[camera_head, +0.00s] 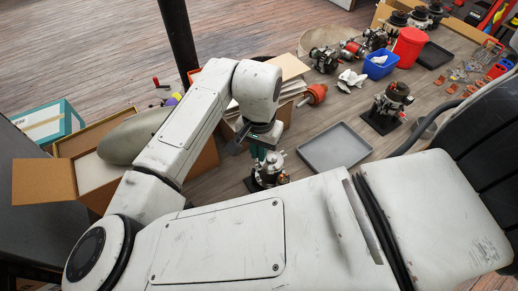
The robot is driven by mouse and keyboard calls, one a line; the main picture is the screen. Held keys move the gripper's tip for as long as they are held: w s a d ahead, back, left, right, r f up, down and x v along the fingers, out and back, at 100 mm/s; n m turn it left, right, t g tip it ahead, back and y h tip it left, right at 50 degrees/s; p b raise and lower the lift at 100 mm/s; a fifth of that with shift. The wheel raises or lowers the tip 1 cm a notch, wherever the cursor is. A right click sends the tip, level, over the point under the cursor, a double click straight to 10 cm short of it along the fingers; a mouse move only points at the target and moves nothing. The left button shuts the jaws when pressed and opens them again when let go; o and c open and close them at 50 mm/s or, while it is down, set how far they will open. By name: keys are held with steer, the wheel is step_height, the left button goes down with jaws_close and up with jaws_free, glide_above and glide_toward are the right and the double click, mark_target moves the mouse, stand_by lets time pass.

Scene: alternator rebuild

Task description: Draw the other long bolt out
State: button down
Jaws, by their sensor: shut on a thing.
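An alternator (269,172) in bare metal stands on a dark base on the wooden bench, below the end of my arm. My gripper (261,153) points down at the top of the alternator and is shut. The thing between its jaws is too small and too hidden by the wrist to make out here. I cannot see either long bolt clearly, nor whether one is partly drawn out.
An empty grey tray (335,148) lies right of the alternator. Another unit on a dark stand (388,105), a blue bin (380,66) and a red bucket (409,47) stand farther right. An open cardboard box (45,181) is at left.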

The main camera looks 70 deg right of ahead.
steer(key=shift+r, duration=0.1)
steer(key=shift+r+p, duration=0.85)
steer(key=shift+r, duration=0.3)
steer(key=shift+r, duration=0.15)
steer(key=shift+r, duration=1.1)
steer(key=shift+r, duration=0.2)
steer(key=shift+r, duration=0.45)
